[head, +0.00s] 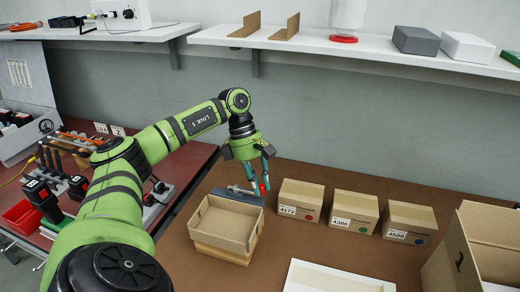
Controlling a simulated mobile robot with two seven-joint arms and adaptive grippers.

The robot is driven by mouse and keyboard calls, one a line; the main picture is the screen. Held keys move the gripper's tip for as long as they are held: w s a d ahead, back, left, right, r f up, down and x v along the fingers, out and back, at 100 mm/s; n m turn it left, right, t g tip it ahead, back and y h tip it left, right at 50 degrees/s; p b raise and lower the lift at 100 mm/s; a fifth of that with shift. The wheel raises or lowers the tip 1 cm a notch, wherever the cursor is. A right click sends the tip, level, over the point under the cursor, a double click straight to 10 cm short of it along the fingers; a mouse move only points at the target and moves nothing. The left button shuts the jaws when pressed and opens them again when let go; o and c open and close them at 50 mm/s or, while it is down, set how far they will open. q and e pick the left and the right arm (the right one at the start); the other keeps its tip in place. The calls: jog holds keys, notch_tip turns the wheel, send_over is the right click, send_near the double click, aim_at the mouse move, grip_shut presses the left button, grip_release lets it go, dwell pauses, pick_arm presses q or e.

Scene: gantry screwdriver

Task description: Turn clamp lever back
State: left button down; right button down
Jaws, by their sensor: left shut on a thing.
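My left gripper (262,184) points down at the back of a brown open box (229,219) and is shut on the red-tipped clamp lever (264,188). The lever belongs to a small grey metal clamp (240,191) on a dark block at the box's back edge. The fingers hide part of the lever, so its exact angle is hard to tell. The open box stands on a wooden base and looks empty. My right gripper is not in view.
Three closed cartons (300,200) with coloured dots stand in a row to the right of the clamp. A white tray (330,277) lies in front, and a large open carton (490,240) stands at the far right. A shelf (370,55) runs above. Tools crowd the left table.

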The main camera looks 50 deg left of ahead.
pick_arm(q)
jog(key=shift+s+d+f, duration=0.15)
jog(key=shift+f, duration=0.1)
jog(key=c, duration=1.2)
grip_release()
jog(key=shift+o, duration=0.3)
jog(key=shift+r, duration=0.15)
jog(key=v, duration=1.2)
